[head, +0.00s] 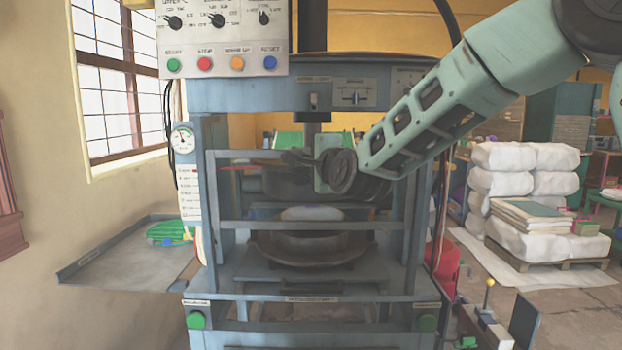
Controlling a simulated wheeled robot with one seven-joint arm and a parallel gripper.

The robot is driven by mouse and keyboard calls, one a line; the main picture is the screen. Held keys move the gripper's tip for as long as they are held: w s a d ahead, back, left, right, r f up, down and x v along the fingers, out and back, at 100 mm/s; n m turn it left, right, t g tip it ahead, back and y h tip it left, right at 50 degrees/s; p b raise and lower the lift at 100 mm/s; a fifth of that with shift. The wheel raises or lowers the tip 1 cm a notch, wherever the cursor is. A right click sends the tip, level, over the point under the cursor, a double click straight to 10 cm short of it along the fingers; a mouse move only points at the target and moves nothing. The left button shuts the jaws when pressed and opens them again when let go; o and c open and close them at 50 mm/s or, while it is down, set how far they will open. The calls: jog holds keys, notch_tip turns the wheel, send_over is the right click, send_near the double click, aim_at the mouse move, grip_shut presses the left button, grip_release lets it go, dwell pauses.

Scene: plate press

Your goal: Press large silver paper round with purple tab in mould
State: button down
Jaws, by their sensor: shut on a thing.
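My gripper (292,157) is in front of the press, reaching in from the upper right. Its dark fingers are at the top bar of the guard frame (310,226) and look shut on that bar; the tips are small and dark. The guard stands across the press opening. Behind it sits a brown round mould (310,250). A pale silvery oval (312,213) shows above the mould, behind the bars; I cannot tell whether it is the paper round or a press part. No purple tab can be made out clearly.
A grey side tray (105,272) at left holds green rounds (168,232) with coloured tabs. The control panel (222,40) is at upper left. Green buttons (196,320) are on the front ledge. White sacks (525,175) and a red bucket (446,268) stand at right.

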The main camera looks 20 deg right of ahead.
notch_tip(320, 180, up, 6)
jog(key=shift+r+p, duration=0.2)
jog(key=shift+p, duration=0.55)
jog(key=c, duration=1.5)
grip_release()
jog(key=s+b, duration=0.1)
jog(key=s, duration=0.4)
jog(key=s+d, duration=0.1)
jog(key=s, duration=0.5)
jog(key=s+b, duration=0.1)
jog(key=s, duration=0.5)
jog(key=shift+s+d+f+b, duration=0.1)
jog(key=shift+s+d+b, duration=0.1)
jog(key=shift+b, duration=0.15)
